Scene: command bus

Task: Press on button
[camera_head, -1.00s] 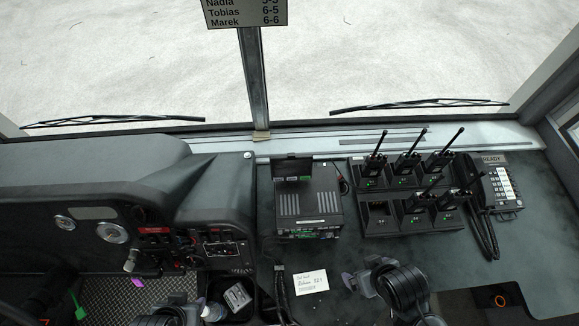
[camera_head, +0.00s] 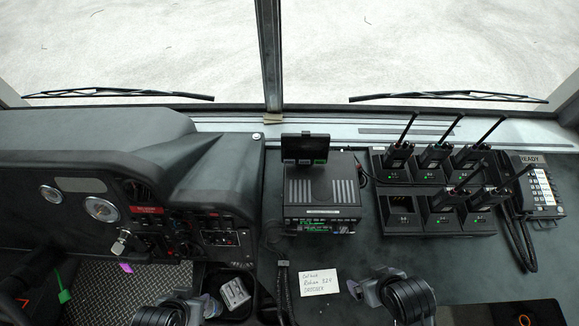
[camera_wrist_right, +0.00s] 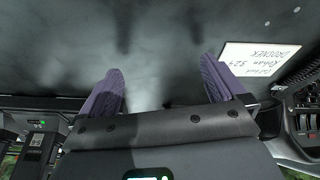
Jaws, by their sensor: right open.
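Which button the task means cannot be told. A dark radio unit (camera_head: 322,192) stands on the counter, with small green-lit controls (camera_head: 320,228) along its front. The dashboard at left carries a panel of switches and knobs (camera_head: 220,239), too small to tell apart. My right gripper (camera_head: 372,287) is at the lower middle, beside the white note and in front of the radio unit. In the right wrist view its two purple fingers (camera_wrist_right: 163,90) stand wide apart with nothing between them. My left gripper (camera_head: 188,303) is at the bottom edge, partly cut off, its jaws unclear.
A charger rack (camera_head: 440,222) with several handheld radios and tall antennas stands right of the radio unit. A corded phone (camera_head: 540,190) is at far right. A handwritten note (camera_head: 319,283) lies on the counter. A bin (camera_head: 233,292) with contents is near my left gripper.

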